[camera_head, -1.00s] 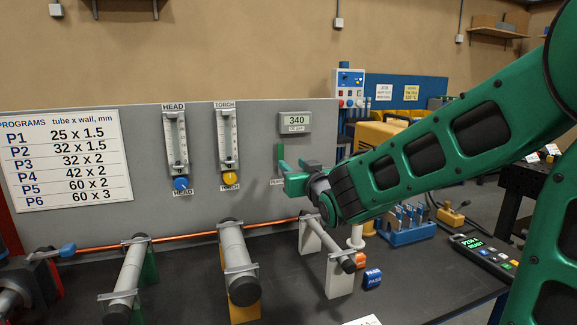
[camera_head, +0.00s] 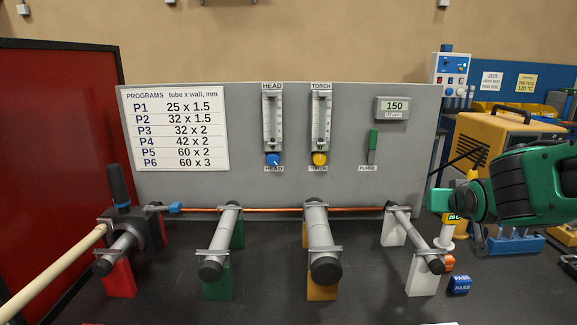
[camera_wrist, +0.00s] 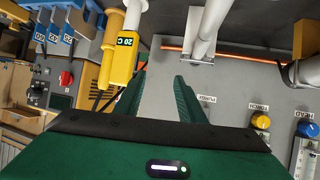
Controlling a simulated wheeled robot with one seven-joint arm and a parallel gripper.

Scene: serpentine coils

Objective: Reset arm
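My gripper (camera_head: 438,200) is at the right in the head view, with my green arm coming in from the right edge. In the wrist view its two green fingers (camera_wrist: 158,82) stand apart with nothing between them. The green purge lever (camera_head: 374,140) stands upright on the grey panel (camera_head: 220,185), left of and apart from my gripper. The display (camera_head: 393,107) above it reads 150. A yellow device marked 20 C (camera_wrist: 122,58) is near the fingers in the wrist view; my gripper partly hides it in the head view.
Tubes on red, green, orange and white supports (camera_head: 322,285) line the dark bench, with a copper tube behind. A blue PASS block (camera_head: 459,285) and a blue tool rack (camera_head: 515,243) are at the right. Two flowmeters (camera_head: 321,120) hang on the panel.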

